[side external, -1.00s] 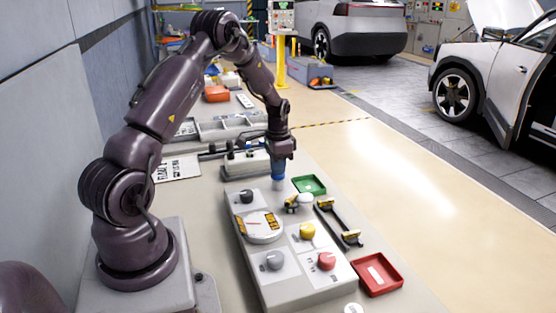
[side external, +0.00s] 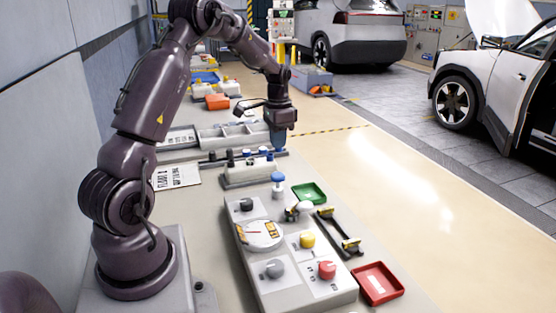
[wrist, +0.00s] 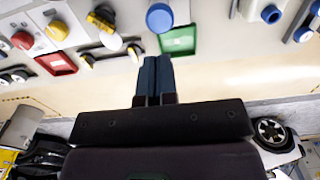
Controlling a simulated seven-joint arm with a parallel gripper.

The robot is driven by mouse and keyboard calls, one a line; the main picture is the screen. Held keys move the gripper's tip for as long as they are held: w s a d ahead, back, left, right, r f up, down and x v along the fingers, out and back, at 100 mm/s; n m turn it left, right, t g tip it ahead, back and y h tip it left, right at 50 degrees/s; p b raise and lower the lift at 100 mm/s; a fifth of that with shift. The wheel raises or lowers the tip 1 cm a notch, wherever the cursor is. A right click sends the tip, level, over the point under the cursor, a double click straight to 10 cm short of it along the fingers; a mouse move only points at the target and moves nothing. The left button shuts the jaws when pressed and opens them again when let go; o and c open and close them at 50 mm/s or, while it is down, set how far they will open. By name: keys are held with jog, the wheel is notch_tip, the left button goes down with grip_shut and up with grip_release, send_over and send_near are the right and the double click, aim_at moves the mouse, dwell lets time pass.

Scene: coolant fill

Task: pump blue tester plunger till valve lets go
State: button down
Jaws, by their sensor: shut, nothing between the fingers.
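The blue tester plunger (side external: 278,177) stands upright on a pale stem at the far end of the grey test panel (side external: 290,285). Its round blue top (wrist: 160,18) also shows at the top of the wrist view. My gripper (side external: 278,146) is shut and empty, above and beyond the plunger, apart from it. In the wrist view, the closed blue fingers (wrist: 153,80) point toward the plunger top, with a gap between. The panel carries a dial gauge (side external: 261,235). I cannot tell which part is the valve, and the needle is too small to read.
A green tray (side external: 309,193) lies right of the plunger, a red tray (side external: 377,283) at the panel's near right. Yellow (side external: 307,240) and red (side external: 327,270) knobs stand on the panel. A black bar with yellow ends (side external: 338,233) lies alongside. A rack (side external: 250,171) stands behind.

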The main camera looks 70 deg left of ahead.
jog(key=shift+r, duration=1.55)
dwell(0.7)
jog(key=s+d+r+t, duration=0.2)
jog(key=s+d+r, duration=0.2)
jog(key=d, duration=0.6)
jog(key=s+d+r+t, duration=0.1)
jog(key=s+d+r, duration=0.3)
jog(key=d, duration=0.6)
jog(key=s+d+r+t, duration=0.2)
jog(key=s+d+r, duration=0.2)
jog(key=s+d, duration=0.3)
jog(key=d, duration=0.3)
jog(key=shift+d+t, duration=0.25)
jog(key=shift+t, duration=0.05)
